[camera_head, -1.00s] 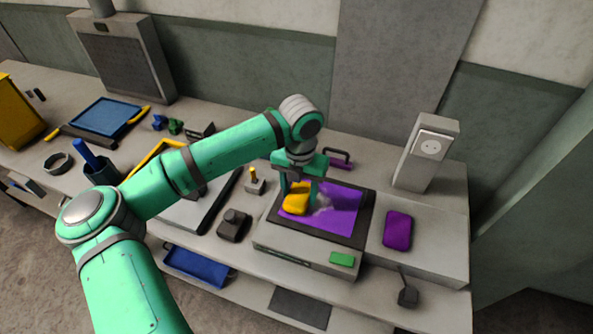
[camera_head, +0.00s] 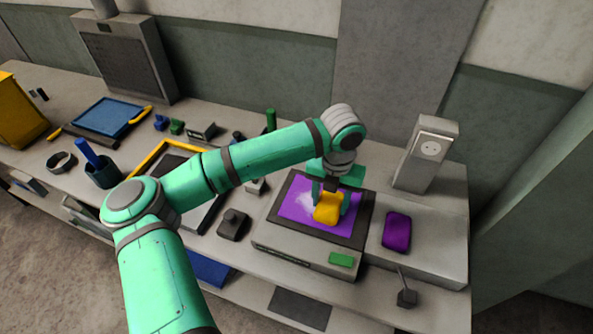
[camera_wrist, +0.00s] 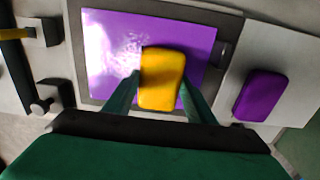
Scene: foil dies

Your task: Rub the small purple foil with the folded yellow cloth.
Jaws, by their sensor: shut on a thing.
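The folded yellow cloth (camera_head: 327,208) is held between the fingers of my gripper (camera_head: 331,200), which is shut on it. In the wrist view the cloth (camera_wrist: 162,78) lies over the right-of-middle part of the purple foil (camera_wrist: 110,50) and looks to be against it. The purple foil (camera_head: 296,207) sits flat in the dark frame of a grey box-like unit. A pale, shiny patch shows on the foil left of the cloth. The cloth hides part of the foil.
A purple pad (camera_head: 397,232) lies on the grey block right of the unit, and it also shows in the wrist view (camera_wrist: 261,95). A green button (camera_head: 341,260) is on the unit's front edge. A grey post with a socket (camera_head: 428,155) stands behind at the right.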

